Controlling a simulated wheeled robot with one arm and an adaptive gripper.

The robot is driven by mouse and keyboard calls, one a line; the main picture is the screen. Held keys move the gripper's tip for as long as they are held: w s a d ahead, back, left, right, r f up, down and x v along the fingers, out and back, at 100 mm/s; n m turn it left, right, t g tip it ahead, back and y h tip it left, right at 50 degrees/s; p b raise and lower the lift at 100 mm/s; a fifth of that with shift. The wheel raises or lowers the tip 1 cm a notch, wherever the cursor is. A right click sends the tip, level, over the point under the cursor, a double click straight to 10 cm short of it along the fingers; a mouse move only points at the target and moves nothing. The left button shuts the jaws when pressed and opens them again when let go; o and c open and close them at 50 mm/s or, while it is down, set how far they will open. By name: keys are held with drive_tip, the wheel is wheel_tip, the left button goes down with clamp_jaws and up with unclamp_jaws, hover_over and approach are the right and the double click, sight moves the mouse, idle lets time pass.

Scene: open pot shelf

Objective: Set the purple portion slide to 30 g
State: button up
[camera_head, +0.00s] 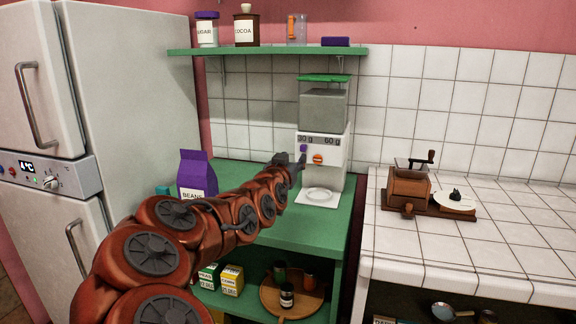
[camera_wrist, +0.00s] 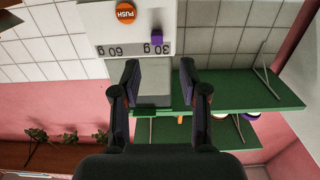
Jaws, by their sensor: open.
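The white dispenser (camera_head: 335,157) stands on the green counter, with a clear hopper and green lid on top. Its purple portion slide (camera_head: 303,148) sits directly below the "30 g" label, at the left end of the scale. The "60 g" label is to the right. In the upside-down wrist view, the purple slide (camera_wrist: 157,37) lines up with "30 g". My gripper (camera_head: 293,161) is in front of the dispenser's left side, just below the slide. In the wrist view, my gripper's fingers (camera_wrist: 159,64) are spread and empty; the slide shows beyond the gap between them, apart from both.
An orange PUSH button (camera_head: 318,159) is right of and below the slide. A white plate (camera_head: 319,195) lies under the dispenser. A purple beans bag (camera_head: 197,175) stands left. A green shelf (camera_head: 270,51) with jars hangs above. A grinder (camera_head: 408,187) stands right.

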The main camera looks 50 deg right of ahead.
drive_tip(key=shift+v, duration=1.8)
